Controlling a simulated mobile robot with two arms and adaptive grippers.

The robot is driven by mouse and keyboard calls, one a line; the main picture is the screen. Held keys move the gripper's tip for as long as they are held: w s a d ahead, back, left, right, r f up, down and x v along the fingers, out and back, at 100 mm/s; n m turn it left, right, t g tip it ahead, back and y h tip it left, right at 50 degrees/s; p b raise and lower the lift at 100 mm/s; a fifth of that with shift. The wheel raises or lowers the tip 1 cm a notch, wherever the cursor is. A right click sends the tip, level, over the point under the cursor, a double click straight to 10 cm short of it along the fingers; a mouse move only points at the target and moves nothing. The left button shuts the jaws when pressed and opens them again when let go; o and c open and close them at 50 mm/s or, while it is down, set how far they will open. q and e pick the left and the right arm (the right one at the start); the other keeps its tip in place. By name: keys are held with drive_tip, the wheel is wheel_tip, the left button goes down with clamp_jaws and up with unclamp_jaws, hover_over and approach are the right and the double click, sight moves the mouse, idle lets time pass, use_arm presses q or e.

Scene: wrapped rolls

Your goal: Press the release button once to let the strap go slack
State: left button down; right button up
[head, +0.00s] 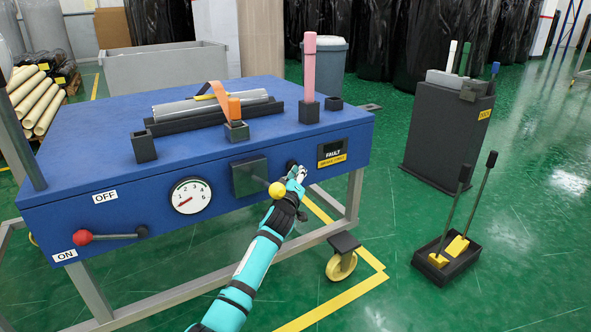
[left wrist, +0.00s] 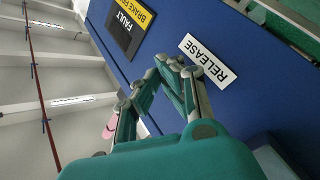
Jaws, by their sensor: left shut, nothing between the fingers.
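The RELEASE label (left wrist: 207,62) is on the blue front panel in the left wrist view. My left gripper (head: 298,174) is at the panel's front, just below the FAULT display; its fingers are shut and empty. In the left wrist view its fingertips (left wrist: 172,66) are close beside the label. The release button itself cannot be made out; the fingers may hide it, and I cannot tell whether they touch it. An orange strap (head: 217,92) arches over a grey wrapped roll (head: 200,107) on the blue bench (head: 90,133). My right gripper is not in view.
A lever with a yellow ball (head: 277,189) sticks out just left of my left gripper. The panel also has a gauge (head: 190,196), a red-knobbed lever (head: 83,237) and the FAULT display (head: 332,153). A tray of tools (head: 448,262) stands on the floor at right.

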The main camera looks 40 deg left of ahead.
use_arm(q)
drive_tip(key=shift+s+d+p, duration=0.2)
drive_tip(key=shift+s+d, duration=0.1)
drive_tip(key=shift+d, duration=0.3)
drive_tip(key=shift+s+d+p, duration=0.2)
drive_tip(key=shift+s+d, duration=0.1)
drive_tip(key=shift+d, duration=0.3)
drive_tip(key=shift+s+d+p, duration=0.15)
drive_tip(key=shift+s+d, duration=0.15)
drive_tip(key=shift+d, duration=0.5)
drive_tip(key=shift+s+d+p, duration=0.2)
drive_tip(key=shift+s+d, duration=0.15)
drive_tip(key=shift+d, duration=0.4)
drive_tip(key=shift+s+d+p, duration=0.15)
drive_tip(key=shift+s+d, duration=0.15)
drive_tip(key=shift+d, duration=0.5)
